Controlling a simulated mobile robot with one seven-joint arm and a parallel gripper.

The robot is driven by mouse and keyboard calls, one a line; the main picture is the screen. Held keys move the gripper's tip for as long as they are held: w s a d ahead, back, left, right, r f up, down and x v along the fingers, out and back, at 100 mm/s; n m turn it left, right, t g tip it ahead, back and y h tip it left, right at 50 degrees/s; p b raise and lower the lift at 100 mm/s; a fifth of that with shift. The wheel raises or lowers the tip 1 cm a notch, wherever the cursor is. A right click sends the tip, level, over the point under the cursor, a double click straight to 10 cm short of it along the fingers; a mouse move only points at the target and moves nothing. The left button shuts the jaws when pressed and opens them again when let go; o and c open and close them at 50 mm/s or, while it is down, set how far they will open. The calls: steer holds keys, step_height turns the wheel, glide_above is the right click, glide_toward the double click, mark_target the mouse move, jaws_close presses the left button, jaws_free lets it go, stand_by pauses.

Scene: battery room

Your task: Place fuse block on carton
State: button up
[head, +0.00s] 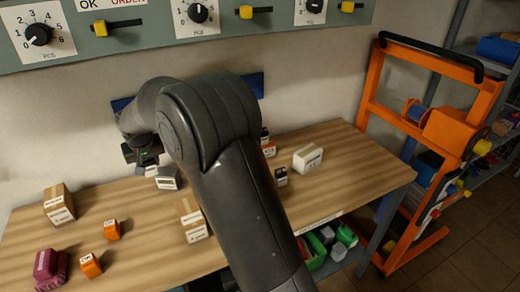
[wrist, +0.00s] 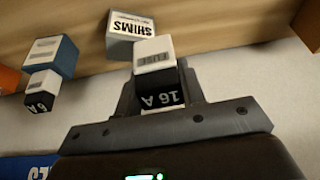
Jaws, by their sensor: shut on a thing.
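My gripper (wrist: 158,86) is shut on a black and white fuse block (wrist: 154,58), marked FUSE and 16 A, in the wrist view. In the head view my gripper (head: 143,158) is at the back left of the bench, partly hidden by my arm. Several box-like cartons stand on the bench; I cannot tell which one the task means. One brown and white carton (head: 59,206) is at the left. Another (head: 192,222) is near the middle, partly behind my arm. A whiter box (head: 308,158) is at the right.
A grey-white SHIMS box (wrist: 130,27) is close to the held block. A blue and white box (wrist: 52,56) and another black and white block (wrist: 42,91) are nearby. Orange blocks (head: 112,229) and a purple item (head: 50,267) lie front left. The bench's right end (head: 365,170) is clear.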

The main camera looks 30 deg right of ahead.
steer(key=s+d+f+m+h, duration=0.1)
steer(key=s+d+f+m, duration=0.15)
steer(key=d, duration=1.05)
steer(key=s+d+f+m+h, duration=0.15)
steer(key=s+d, duration=0.25)
steer(key=d, duration=0.9)
steer(key=s+d+r+m, duration=0.2)
steer(key=s+d+r, duration=0.2)
steer(key=d, duration=0.7)
steer(key=s+d+r+m+g, duration=0.15)
steer(key=s+d+r, duration=0.25)
steer(key=d, duration=0.8)
steer(key=s+d+r+m, duration=0.2)
steer(key=s+d+r, duration=0.2)
steer(key=d, duration=0.7)
glide_toward(310, 147)
steer(key=shift+w+d+f+h, duration=0.25)
steer(key=shift+w+f+h, duration=0.2)
steer(key=shift+w, duration=0.2)
steer(key=shift+f, duration=1.95)
steer(key=shift+f, duration=0.1)
